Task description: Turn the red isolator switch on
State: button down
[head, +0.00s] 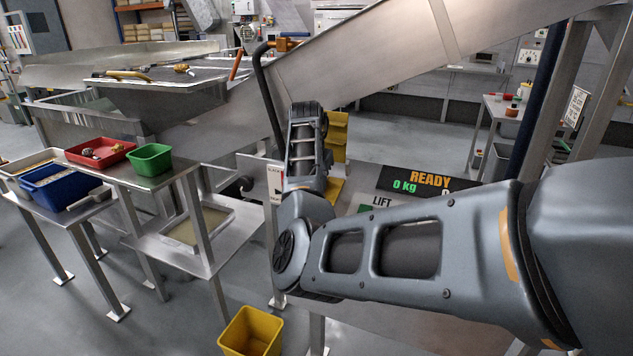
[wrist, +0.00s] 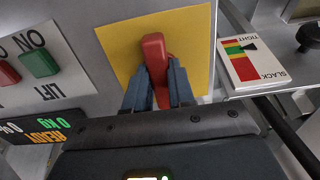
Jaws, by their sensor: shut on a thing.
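The red isolator switch handle (wrist: 153,55) stands out from a yellow square plate (wrist: 192,30) in the wrist view. My gripper (wrist: 158,82) is shut on the lower part of the red handle, with one dark finger on each side. The handle's upper end shows above the fingertips, slightly tilted; its base is partly hidden by the fingers. In the head view my arm hides the switch and fingertips, and only a yellow panel (head: 337,137) shows behind my wrist.
Left of the switch are a green button (wrist: 38,63), a red button (wrist: 8,72) and a LIFT label. A SLACK/TIGHT gauge (wrist: 252,62) and a black knob (wrist: 309,37) are at the right. A yellow bin (head: 251,332) stands on the floor.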

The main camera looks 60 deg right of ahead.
jog(key=c, duration=1)
grip_release()
jog(key=shift+o, duration=0.2)
jog(key=v, duration=0.7)
jog(key=shift+a+r, duration=0.15)
jog(key=shift+r, duration=0.25)
